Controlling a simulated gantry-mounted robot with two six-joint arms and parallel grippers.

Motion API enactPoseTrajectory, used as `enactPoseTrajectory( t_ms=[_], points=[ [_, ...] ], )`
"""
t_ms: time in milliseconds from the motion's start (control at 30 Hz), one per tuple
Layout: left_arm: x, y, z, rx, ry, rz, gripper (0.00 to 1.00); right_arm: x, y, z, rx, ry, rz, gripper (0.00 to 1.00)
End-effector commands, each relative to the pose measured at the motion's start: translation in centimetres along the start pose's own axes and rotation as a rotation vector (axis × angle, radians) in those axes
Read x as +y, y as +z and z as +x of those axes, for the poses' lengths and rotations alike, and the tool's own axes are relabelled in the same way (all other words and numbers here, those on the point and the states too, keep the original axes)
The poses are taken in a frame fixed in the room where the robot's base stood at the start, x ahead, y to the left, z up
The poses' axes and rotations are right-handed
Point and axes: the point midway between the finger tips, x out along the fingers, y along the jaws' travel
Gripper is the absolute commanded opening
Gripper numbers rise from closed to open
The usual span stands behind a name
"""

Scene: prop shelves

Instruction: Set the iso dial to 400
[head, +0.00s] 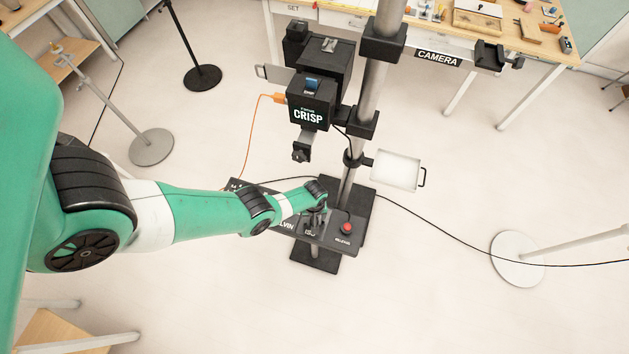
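A dark control panel (331,240) is mounted low on the camera stand. It carries a red button (346,227) on a dark base, with a label below that seems to read RELEASE. To the left, part of a label ending in "LVIN" shows. My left gripper (314,221) points down at the middle of the panel, left of the red button. The iso dial is not clearly visible; my gripper covers that spot. I cannot tell whether the fingers are open or shut. My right gripper is not in view.
A black camera body (311,108) marked CRISP sits on the grey column (374,80) above the panel. A white plate (396,170) juts out right of the column. Cables run across the floor. A workbench (519,38) stands at the back right.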

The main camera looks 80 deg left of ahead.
Motion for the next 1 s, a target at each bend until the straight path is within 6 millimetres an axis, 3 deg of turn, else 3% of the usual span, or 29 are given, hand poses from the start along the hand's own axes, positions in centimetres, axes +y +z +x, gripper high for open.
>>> enactPoseTrajectory(
  t_ms=[33,300,400,733,1000],
  points=[
    [0.01,0.00,-0.02,0.000,0.000,0.000,0.63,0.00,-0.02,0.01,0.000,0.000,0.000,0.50],
    [0.01,0.00,-0.01,0.000,0.000,0.000,0.14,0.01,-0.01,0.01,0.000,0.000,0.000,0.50],
    [0.01,0.01,-0.01,0.000,0.000,0.000,0.00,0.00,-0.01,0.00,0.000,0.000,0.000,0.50],
    [0.01,0.01,0.00,0.000,0.000,0.021,0.00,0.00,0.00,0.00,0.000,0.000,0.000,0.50],
    [0.01,0.01,0.01,0.000,0.000,0.144,0.00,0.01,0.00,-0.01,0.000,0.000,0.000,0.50]
  ],
)
